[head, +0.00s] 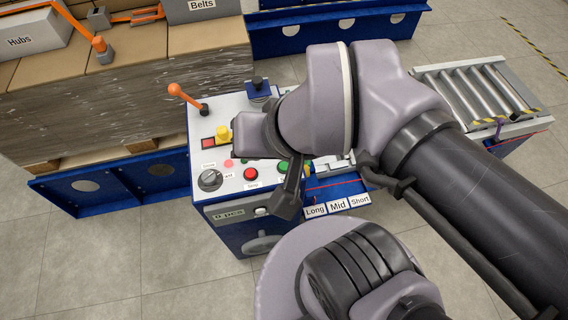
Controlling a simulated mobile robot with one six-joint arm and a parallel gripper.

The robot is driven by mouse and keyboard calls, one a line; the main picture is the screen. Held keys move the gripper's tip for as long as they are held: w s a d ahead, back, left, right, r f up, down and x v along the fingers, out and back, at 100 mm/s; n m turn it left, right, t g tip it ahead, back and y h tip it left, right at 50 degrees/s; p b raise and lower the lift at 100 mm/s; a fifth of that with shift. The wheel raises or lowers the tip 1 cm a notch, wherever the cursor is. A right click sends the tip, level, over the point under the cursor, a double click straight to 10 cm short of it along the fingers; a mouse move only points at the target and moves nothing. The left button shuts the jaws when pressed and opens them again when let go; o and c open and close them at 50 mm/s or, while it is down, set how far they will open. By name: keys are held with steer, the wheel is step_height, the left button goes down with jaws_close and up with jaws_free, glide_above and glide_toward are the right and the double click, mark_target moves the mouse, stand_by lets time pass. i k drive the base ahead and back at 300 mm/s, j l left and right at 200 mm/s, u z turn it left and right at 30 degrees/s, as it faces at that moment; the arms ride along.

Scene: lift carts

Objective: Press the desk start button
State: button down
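The control desk (200,140) is a blue cabinet with a white top, in the middle of the head view. A green button (284,167) shows on it, partly covered by my arm, and its label is mostly hidden. A red button (250,173) with a small label sits to its left. My gripper (290,188) appears as dark parts over the desk's right side, close to the green button in the picture. My wrist hides most of it. I cannot tell whether it touches the button or how its fingers stand.
The desk also carries a black knob (210,179), a yellow part (222,134) and an orange lever (186,98). Long, Mid and Short labels (337,205) are at its right front. A wrapped pallet load (120,95) stands left and a roller conveyor (470,90) right.

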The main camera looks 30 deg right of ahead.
mark_target(283, 166)
steer(key=k+j+z, duration=0.1)
steer(key=j+z, duration=0.25)
steer(key=k+j+z, duration=0.15)
steer(key=j+z, duration=0.25)
steer(key=k+j+z, duration=0.15)
steer(key=z, duration=0.2)
